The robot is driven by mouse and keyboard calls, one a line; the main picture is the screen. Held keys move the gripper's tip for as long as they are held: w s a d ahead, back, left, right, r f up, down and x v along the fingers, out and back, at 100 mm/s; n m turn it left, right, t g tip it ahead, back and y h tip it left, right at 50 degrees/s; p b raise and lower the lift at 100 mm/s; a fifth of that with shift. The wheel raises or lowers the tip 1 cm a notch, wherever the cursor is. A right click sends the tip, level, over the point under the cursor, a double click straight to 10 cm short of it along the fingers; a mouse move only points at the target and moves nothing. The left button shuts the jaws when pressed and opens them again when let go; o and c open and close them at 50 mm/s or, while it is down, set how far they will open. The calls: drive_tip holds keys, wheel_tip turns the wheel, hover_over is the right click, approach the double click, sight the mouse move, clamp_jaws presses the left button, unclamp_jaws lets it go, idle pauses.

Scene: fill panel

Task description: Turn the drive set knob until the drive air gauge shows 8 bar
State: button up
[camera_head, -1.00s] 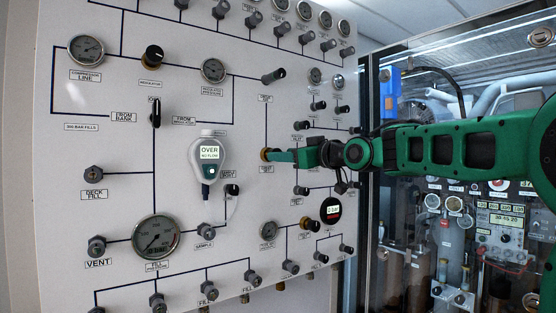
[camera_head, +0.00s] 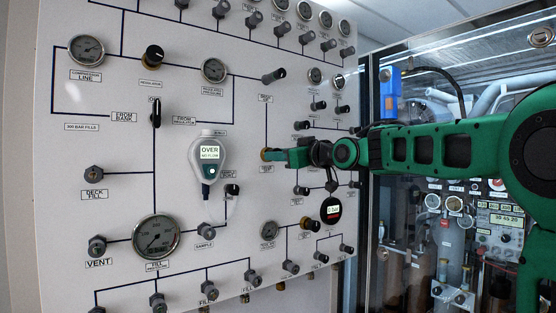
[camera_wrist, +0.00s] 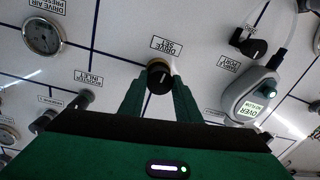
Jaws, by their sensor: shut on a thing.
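The drive set knob (camera_wrist: 159,77) is black with a light pointer line and a brass base. It sits under the "DRIVE SET" label (camera_wrist: 166,47) in the wrist view. My gripper (camera_wrist: 160,98) is shut on the knob, one green finger on each side. In the head view my gripper (camera_head: 272,155) covers most of the knob, with only its brass edge showing. The drive air gauge (camera_wrist: 42,36) is a round dial at the upper left of the wrist view. In the head view a small gauge (camera_head: 268,230) sits below my gripper. Neither needle can be read clearly.
A white analyser reading "OVER" (camera_head: 208,160) hangs left of my gripper. A round black display (camera_head: 331,210) sits below my arm. Several knobs, valves and gauges stand out from the white panel (camera_head: 120,215). A glass-fronted cabinet (camera_head: 395,240) stands at the right.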

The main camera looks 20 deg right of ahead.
drive_tip(key=o, duration=1)
drive_tip(key=v, duration=1)
drive_tip(key=shift+s+d+f, duration=0.1)
drive_tip(key=shift+s+d, duration=0.05)
drive_tip(key=shift+s, duration=0.1)
idle(1.1)
